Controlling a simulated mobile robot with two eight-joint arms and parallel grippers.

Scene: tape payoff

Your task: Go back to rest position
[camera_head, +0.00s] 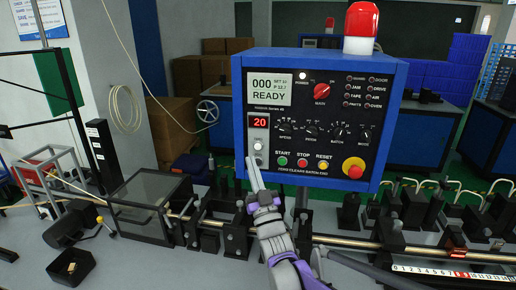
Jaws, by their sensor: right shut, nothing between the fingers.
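My right arm comes up from the bottom middle, and its gripper (252,168) is shut and empty. The fingertips are in front of the lower left of the blue control panel (320,219), just below the small counter unit (258,140) that reads 20. I cannot tell whether they touch the panel. The panel's screen (270,87) reads 000 and READY. Its start, stop and reset buttons and a red emergency knob (354,168) show clear of my gripper. My left gripper is not in view.
A red beacon (361,20) tops the panel. A long rod with black fixtures (237,235) runs below it, with a ruler scale (450,275) at the lower right. A clear-sided box (150,190) and a black bin (72,268) stand at left. Cardboard boxes and blue crates are behind.

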